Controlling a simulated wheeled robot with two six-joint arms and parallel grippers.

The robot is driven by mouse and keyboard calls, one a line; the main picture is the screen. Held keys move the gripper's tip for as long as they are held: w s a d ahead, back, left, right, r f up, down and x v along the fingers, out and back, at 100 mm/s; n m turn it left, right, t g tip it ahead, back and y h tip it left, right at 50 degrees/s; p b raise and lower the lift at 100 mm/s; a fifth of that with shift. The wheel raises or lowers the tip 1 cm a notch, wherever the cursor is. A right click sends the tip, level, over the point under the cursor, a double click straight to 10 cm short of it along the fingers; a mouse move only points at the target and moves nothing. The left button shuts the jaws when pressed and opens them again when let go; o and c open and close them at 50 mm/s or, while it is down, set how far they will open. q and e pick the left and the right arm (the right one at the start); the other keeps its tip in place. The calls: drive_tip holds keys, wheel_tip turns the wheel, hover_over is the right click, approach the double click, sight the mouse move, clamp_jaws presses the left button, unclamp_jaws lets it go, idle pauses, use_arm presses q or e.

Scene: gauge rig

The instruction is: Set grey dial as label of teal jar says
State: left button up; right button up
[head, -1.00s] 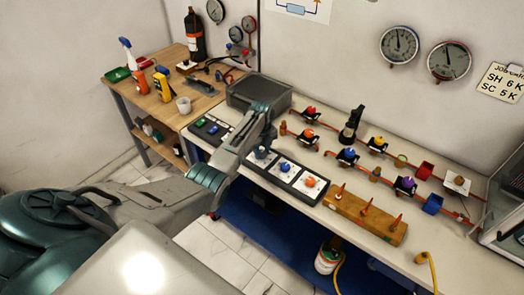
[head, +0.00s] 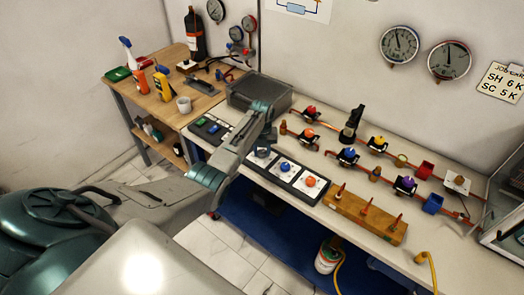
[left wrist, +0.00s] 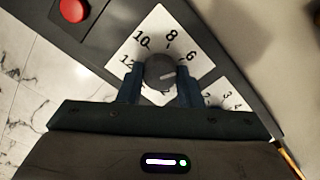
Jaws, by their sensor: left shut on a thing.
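The grey dial (left wrist: 160,70) sits on a white numbered plate (left wrist: 150,35) in the left wrist view. The numbers 12, 10, 8 and 6 show; others are hidden by my fingers. The dial's light mark points right, a little below the 6. My left gripper (left wrist: 160,88) is shut on the dial, one finger on each side. In the head view my left gripper (head: 262,146) is at the control strip, covering most of this dial. I cannot make out a teal jar or its label. My right gripper is not in view.
A blue dial (head: 285,167) and an orange dial (head: 310,181) are to the right on the strip. A red button (left wrist: 73,10) is near the grey dial. A grey box (head: 258,92) stands behind my gripper. A wooden block with pegs (head: 365,218) lies right.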

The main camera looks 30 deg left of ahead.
sight(262, 152)
use_arm(q)
drive_tip(key=shift+w+r, duration=0.1)
drive_tip(key=shift+r, duration=0.1)
drive_tip(key=o, duration=1)
drive_tip(key=shift+f, duration=0.1)
drive_tip(key=shift+r+b, duration=1.55)
drive_tip(key=shift+r, duration=3.9)
